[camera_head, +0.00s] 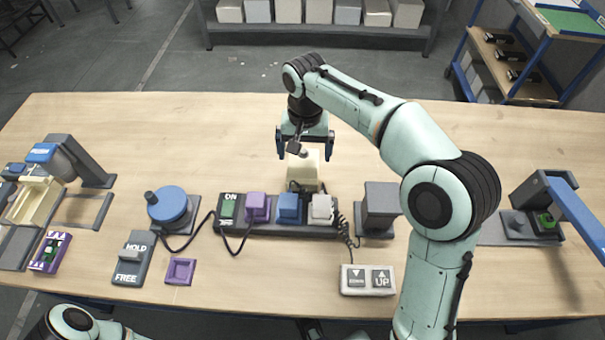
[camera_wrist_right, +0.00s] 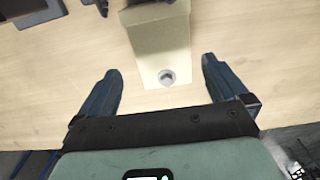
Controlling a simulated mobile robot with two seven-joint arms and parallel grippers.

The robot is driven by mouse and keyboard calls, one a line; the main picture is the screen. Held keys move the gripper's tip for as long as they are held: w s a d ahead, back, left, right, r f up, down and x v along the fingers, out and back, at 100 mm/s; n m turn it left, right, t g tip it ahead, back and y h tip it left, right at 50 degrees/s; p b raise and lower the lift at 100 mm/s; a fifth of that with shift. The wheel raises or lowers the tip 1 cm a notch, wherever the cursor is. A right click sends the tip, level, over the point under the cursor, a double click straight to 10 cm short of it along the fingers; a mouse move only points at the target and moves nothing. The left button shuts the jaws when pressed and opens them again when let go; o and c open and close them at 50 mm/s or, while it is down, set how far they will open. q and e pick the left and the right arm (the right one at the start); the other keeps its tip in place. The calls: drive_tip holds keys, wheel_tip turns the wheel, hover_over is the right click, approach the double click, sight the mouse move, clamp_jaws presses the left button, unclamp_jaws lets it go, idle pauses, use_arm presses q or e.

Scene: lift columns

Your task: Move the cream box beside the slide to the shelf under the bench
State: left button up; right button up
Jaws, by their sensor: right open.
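A cream box (camera_head: 309,170) stands on the wooden table just behind the row of coloured blocks. It also shows in the right wrist view (camera_wrist_right: 160,45), with a round grey spot on its near end. My right gripper (camera_head: 305,150) is open at the box's far side, its two dark blue fingers apart. In the right wrist view the fingers (camera_wrist_right: 160,72) lie to either side of the box's near end, with gaps and no visible contact. My left gripper is out of view. I cannot tell which fixture is the slide. A low grey shelf (camera_head: 320,32) holding several boxes is at the back.
The dark rail (camera_head: 275,230) carries a green ON switch and purple, blue and white blocks. A blue round knob (camera_head: 170,203), a HOLD/FREE switch (camera_head: 132,258), a grey block (camera_head: 381,205) and an UP/DOWN pad (camera_head: 368,280) stand nearby. The table's back half is mostly clear.

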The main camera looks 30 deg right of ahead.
sight(303, 168)
drive_tip(key=shift+f, duration=0.85)
drive_tip(key=f, duration=0.3)
drive_tip(key=f+b, duration=0.1)
drive_tip(key=shift+s+a+f, duration=0.15)
drive_tip(key=shift+s+a, duration=0.15)
drive_tip(key=shift+a, duration=0.05)
drive_tip(key=shift+f, duration=0.5)
drive_tip(key=shift+w, duration=0.1)
drive_tip(key=c, duration=1.3)
drive_tip(key=shift+o, duration=0.2)
wheel_tip(303, 168, up, 20)
drive_tip(key=p, duration=0.4)
drive_tip(key=shift+p, duration=0.4)
